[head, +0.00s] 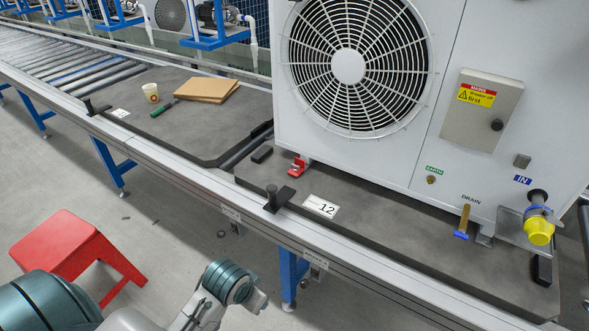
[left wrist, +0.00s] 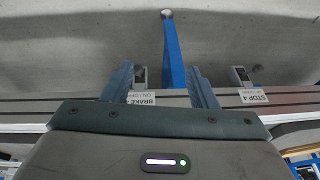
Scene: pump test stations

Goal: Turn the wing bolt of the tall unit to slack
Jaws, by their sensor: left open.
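A large white unit with a round fan grille (head: 350,66) stands on a dark board at the right of the head view. A small red fitting (head: 298,166) sits at its front left foot; I cannot tell whether this is the wing bolt. At its lower right are a brass drain part with a blue end (head: 463,224) and a yellow cap (head: 539,231) under the IN label. My left gripper (left wrist: 161,84) shows two spread, empty fingers in the left wrist view, with the conveyor rail and a blue leg beyond them. My right gripper is not in view.
A black post (head: 271,199) and a "12" card (head: 321,207) are at the board's front edge. A rail (head: 233,212) runs along the front. A red stool (head: 66,245) stands on the floor. A cup (head: 151,93), a green-handled tool and cardboard (head: 207,90) lie on another board.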

